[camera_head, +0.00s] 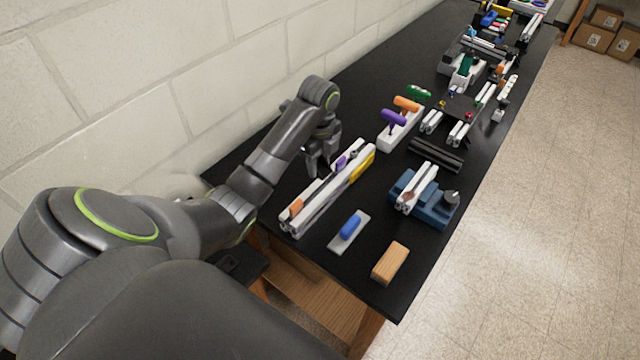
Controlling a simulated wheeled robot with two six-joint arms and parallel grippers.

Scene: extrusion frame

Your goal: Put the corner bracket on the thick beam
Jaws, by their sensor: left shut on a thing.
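My left gripper (322,170) points down above the near left part of the black table, close behind a long pale tray or pair of rails (318,207). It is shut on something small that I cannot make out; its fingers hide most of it. I cannot clearly pick out the corner bracket. A short silver beam (419,186) lies in a blue vise (443,208) to the right of the gripper. I cannot tell from this view which beam is the thick one. My right gripper is not in view.
A blue-handled tool (351,226) and a wooden block (390,263) lie near the table's front edge. A white holder (391,135) with purple and orange handles stands behind. Dark bars (436,154) lie beyond the vise. A block wall borders the left side.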

